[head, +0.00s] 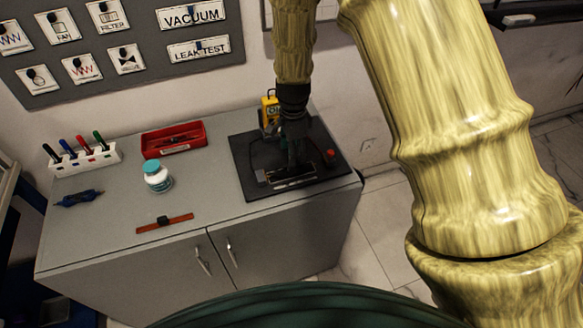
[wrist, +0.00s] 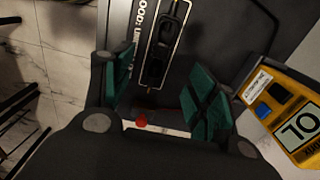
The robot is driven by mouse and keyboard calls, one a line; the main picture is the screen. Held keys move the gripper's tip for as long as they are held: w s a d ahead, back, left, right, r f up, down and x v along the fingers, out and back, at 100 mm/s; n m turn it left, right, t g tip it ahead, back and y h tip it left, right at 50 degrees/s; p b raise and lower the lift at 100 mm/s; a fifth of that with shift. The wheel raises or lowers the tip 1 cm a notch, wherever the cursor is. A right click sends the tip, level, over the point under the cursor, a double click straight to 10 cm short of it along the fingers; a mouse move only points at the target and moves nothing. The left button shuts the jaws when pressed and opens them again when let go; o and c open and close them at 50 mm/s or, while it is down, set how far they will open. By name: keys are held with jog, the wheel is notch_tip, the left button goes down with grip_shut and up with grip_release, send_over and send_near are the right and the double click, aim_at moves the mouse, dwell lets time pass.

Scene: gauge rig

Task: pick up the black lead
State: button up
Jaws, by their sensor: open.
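My gripper (head: 289,158) is open, low over the black mat (head: 243,185) at the right of the cabinet top. In the wrist view its green-padded fingers (wrist: 160,95) stand apart, with nothing clearly held between them. A labelled panel with black parts (wrist: 160,45) lies beyond the fingers. I cannot tell whether one of these is the black lead; a thin dark line on the mat may be its cable. A small red part (wrist: 141,119) shows between the fingers. A yellow meter (wrist: 290,110) stands at the right, and in the head view (head: 270,110) behind my gripper.
A red tray (head: 174,138), a white jar with a teal lid (head: 157,176), a pen rack (head: 85,160), a blue tool (head: 79,198) and an orange strip (head: 165,223) are left of the mat. A red knob (head: 330,154) is on the mat's right side.

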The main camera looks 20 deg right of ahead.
aim_at(292, 168)
jog(key=shift+w+f, duration=0.2)
jog(key=shift+f, duration=0.8)
jog(key=shift+s+f+p, duration=0.2)
jog(key=shift+f+p, duration=0.1)
jog(key=shift+a+f+p, duration=0.2)
jog(key=shift+f+p, duration=0.45)
jog(key=shift+f, duration=0.35)
jog(key=shift+f+p, duration=0.5)
jog(key=shift+f, duration=1.05)
jog(key=c, duration=1.2)
jog(key=shift+r, duration=0.15)
